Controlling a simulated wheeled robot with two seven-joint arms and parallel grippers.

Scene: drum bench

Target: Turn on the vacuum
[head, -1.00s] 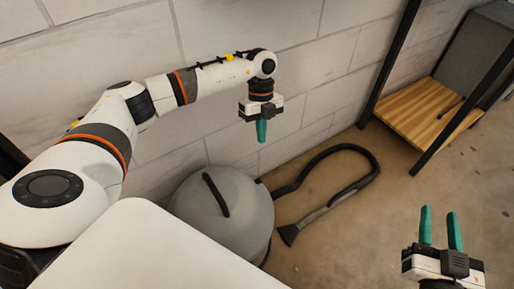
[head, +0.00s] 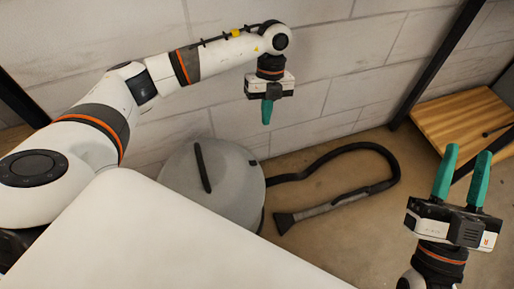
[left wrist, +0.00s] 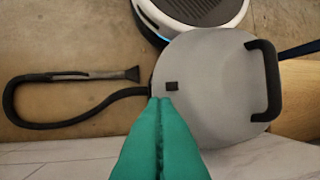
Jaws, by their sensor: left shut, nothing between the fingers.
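The vacuum (head: 228,187) is a round grey canister on the floor against the wall. Its lid (left wrist: 215,70) carries a black handle (head: 202,167), also visible in the left wrist view (left wrist: 270,80). A small black square switch (left wrist: 171,86) sits near the lid's edge on the hose side; it shows as a dark spot in the head view (head: 252,162). My left gripper (head: 267,120) is shut and empty, pointing down above the vacuum. In the left wrist view its fingertips (left wrist: 160,101) appear just below the switch, apparently apart from it. My right gripper (head: 466,153) is open and empty at the right.
The black hose (head: 370,150) loops across the floor to a flat nozzle (head: 285,222), right of the vacuum. The wall (head: 335,60) stands close behind my left arm. A wooden shelf (head: 455,115) with black posts is at the right. Floor around the hose is clear.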

